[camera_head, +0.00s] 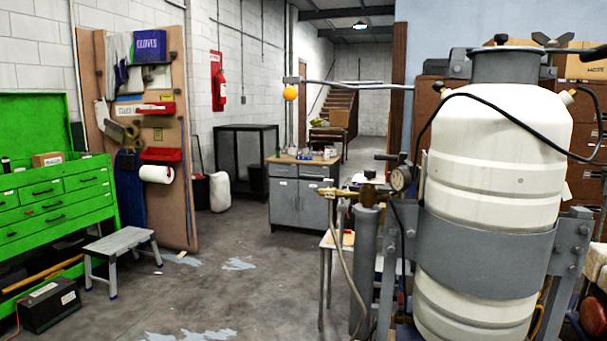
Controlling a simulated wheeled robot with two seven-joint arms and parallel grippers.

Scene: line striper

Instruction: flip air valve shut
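The line striper's large white tank (490,190) stands upright at the right, held by a grey band (480,250). To its left are brass air fittings (368,194) on top of a grey vertical cylinder (364,262). A round pressure gauge (402,178) sits between these fittings and the tank. A brass piece with a thin lever-like end (334,193) sticks out to the left, with a hose hanging below it. I cannot tell which part is the air valve handle or how it is turned. Neither of my grippers shows in this view.
Open concrete floor (215,275) lies left of the striper. A green tool chest (45,190), a small grey step stool (120,245) and a black battery (50,303) stand at the left. A grey cabinet (300,205) stands farther back. Black hoses loop around the tank.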

